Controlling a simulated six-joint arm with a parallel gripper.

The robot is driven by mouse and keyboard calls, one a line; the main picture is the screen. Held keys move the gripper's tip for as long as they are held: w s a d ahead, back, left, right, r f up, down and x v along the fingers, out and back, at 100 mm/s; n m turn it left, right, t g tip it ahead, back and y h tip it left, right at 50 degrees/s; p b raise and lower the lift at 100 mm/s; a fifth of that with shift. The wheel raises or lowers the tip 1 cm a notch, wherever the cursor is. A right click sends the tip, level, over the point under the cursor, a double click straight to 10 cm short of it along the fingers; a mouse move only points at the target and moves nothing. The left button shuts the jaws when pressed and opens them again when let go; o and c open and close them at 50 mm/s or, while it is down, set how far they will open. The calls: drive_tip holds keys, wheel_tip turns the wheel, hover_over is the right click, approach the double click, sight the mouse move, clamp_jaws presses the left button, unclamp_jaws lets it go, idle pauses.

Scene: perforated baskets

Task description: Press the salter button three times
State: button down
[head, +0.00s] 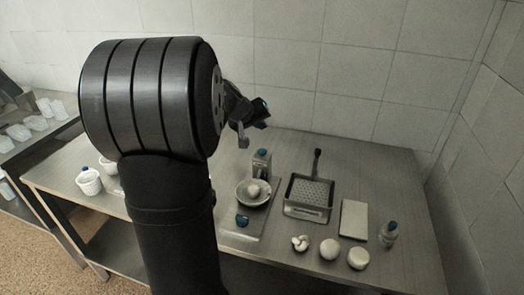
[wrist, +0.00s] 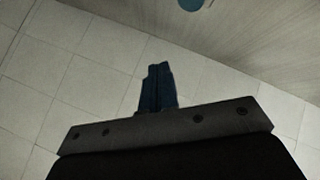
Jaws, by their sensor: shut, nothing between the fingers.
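The salter (head: 262,168) is a small grey upright device with a blue round top, standing on a board behind a bowl (head: 243,197). A pale rounded item (head: 254,190) lies in the bowl. A blue button (head: 242,221) sits on the board in front of the bowl. My gripper (head: 262,112) is above and behind the salter, near the wall, apart from it. Its blue fingers (wrist: 157,88) are shut and empty in the wrist view. A blue round thing (wrist: 190,3) is cut off at the wrist view's top edge; I cannot tell whether it is the button.
A perforated basket (head: 308,195) with a dark handle stands right of the bowl. A pale board (head: 354,219), a blue-capped bottle (head: 389,233) and several white mushroom-like items (head: 330,249) lie further right. A white cup (head: 89,181) is at left. The tiled wall closes the back.

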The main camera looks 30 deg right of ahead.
sight(260, 152)
wheel_tip(260, 152, down, 6)
drive_tip(key=shift+f, duration=0.25)
drive_tip(key=shift+f, duration=0.1)
idle(2.0)
drive_tip(key=shift+f, duration=0.35)
drive_tip(key=shift+f, duration=0.6)
idle(0.9)
drive_tip(key=shift+r, duration=1.05)
drive_tip(key=shift+r, duration=2.5)
